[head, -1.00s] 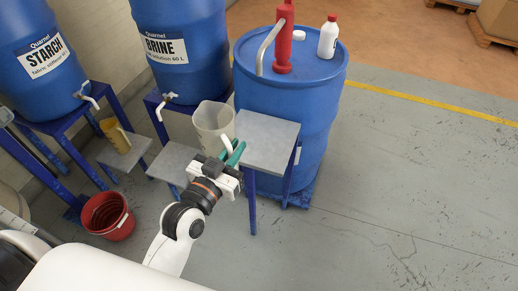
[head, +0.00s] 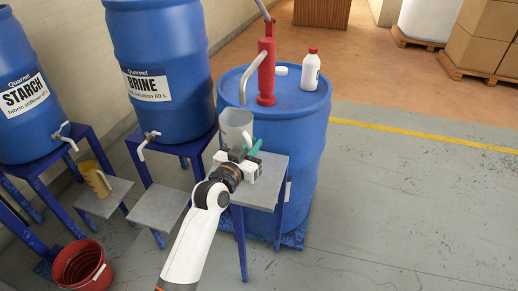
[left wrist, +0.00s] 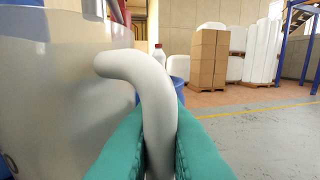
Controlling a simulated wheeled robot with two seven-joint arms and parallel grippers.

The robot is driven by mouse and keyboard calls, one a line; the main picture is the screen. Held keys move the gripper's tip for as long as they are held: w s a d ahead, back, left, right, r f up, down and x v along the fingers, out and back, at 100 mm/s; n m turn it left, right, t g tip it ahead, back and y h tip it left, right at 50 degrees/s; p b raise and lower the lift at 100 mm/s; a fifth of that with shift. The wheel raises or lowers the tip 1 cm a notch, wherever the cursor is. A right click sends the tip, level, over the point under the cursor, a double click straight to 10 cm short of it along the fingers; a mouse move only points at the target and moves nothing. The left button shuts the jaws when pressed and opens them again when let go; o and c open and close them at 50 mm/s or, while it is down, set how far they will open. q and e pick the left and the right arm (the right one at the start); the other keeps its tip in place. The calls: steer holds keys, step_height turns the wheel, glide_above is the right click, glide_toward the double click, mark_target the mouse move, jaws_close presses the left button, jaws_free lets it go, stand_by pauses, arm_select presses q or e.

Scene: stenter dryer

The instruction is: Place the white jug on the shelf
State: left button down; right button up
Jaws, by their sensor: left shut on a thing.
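The white jug (head: 236,124) is upright below the spout of the red pump, over the back left part of a grey shelf (head: 268,188) in front of the pump drum. My left gripper (head: 252,150) is shut on its handle. In the left wrist view the curved handle (left wrist: 152,85) runs between the teal fingers (left wrist: 160,145), with the jug's body (left wrist: 50,80) filling the left side. The gripper hides the jug's base, so I cannot tell whether it touches the shelf. My right gripper is not in view.
The pump drum (head: 305,150) carries a red pump (head: 266,72) and a white bottle (head: 310,72). Left are the brine drum (head: 160,105) with an empty grey shelf (head: 158,208), a yellow jug (head: 95,178) on another shelf, and a red bucket (head: 82,268). Floor at right is clear.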

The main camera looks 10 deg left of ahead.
arm_select(q)
steer(key=shift+w+d+f+b, duration=0.15)
steer(key=shift+w+d+f, duration=0.05)
steer(key=shift+w+f, duration=0.75)
steer(key=shift+w+d+f+b, duration=0.15)
steer(key=shift+w+d+f, duration=0.05)
steer(key=shift+w+f, duration=0.7)
steer(key=c, duration=1.5)
jaws_free()
steer(key=v, duration=1.2)
steer(key=shift+r, duration=0.15)
